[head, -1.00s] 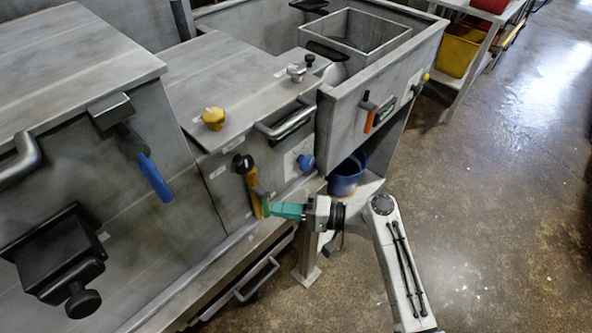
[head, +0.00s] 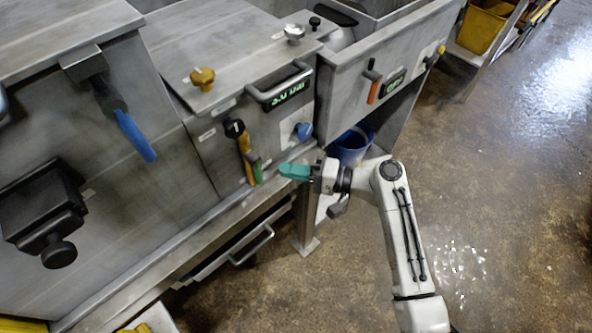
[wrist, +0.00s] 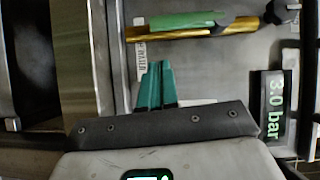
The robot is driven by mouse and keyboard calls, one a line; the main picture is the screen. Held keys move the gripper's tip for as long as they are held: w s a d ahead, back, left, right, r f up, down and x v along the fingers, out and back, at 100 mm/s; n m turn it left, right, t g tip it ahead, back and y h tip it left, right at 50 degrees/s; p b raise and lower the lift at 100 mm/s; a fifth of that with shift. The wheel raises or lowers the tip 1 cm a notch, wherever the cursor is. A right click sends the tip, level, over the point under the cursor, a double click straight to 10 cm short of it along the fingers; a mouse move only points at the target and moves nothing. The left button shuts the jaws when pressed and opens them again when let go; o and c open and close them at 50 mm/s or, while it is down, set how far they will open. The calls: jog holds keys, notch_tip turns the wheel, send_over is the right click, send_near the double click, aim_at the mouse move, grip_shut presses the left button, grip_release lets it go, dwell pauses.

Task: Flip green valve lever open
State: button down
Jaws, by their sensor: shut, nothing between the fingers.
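The green lever (head: 256,168) hangs downward on the front panel, against the lower part of a yellow lever (head: 244,148) with a black pivot. In the wrist view the green lever (wrist: 185,20) lies across the top, beside the yellow lever (wrist: 200,33). My gripper (head: 284,170), with teal fingers, is just right of the green lever's lower end, with a small gap between them in the head view. In the wrist view the fingers (wrist: 160,66) are together and empty, pointing toward the levers.
A green display reading 3.0 bar (wrist: 274,108) sits by a metal bar handle (head: 280,83). A blue knob (head: 304,131) is above my fingers. A blue-handled lever (head: 134,136) is left, an orange-handled one (head: 372,92) right. A blue bucket (head: 352,145) stands behind my wrist. Open floor lies right.

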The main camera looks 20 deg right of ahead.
jog(key=b+v, duration=0.1)
jog(key=v, duration=0.9)
jog(key=shift+f, duration=0.2)
